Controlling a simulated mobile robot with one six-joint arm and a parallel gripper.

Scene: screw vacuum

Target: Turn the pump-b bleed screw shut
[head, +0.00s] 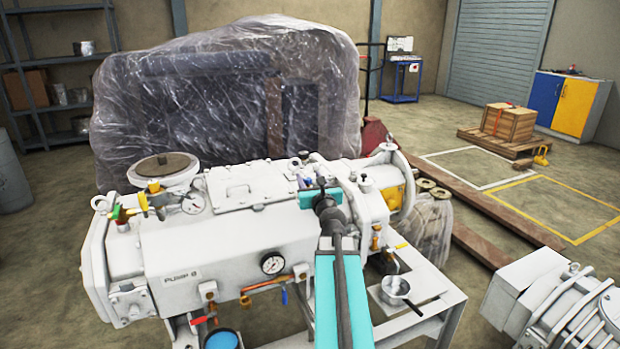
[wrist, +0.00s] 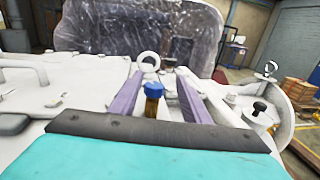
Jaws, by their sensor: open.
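The pump (head: 230,235) is a large white machine with a "PUMP B" label on its front. A brass screw with a blue head (wrist: 153,90) stands upright on its top and looks like the bleed screw. In the wrist view my gripper (wrist: 161,76) is open, with one purple finger on each side of the screw. There is a gap on both sides, and I cannot tell whether the fingertips are level with the head. In the head view my gripper (head: 312,178) is over the pump's top, and I cannot make out the screw clearly there.
A pressure gauge (head: 272,263) and brass pipework are on the pump's front. A plastic-wrapped load (head: 225,100) stands close behind the pump. Another white machine (head: 560,305) is at the lower right.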

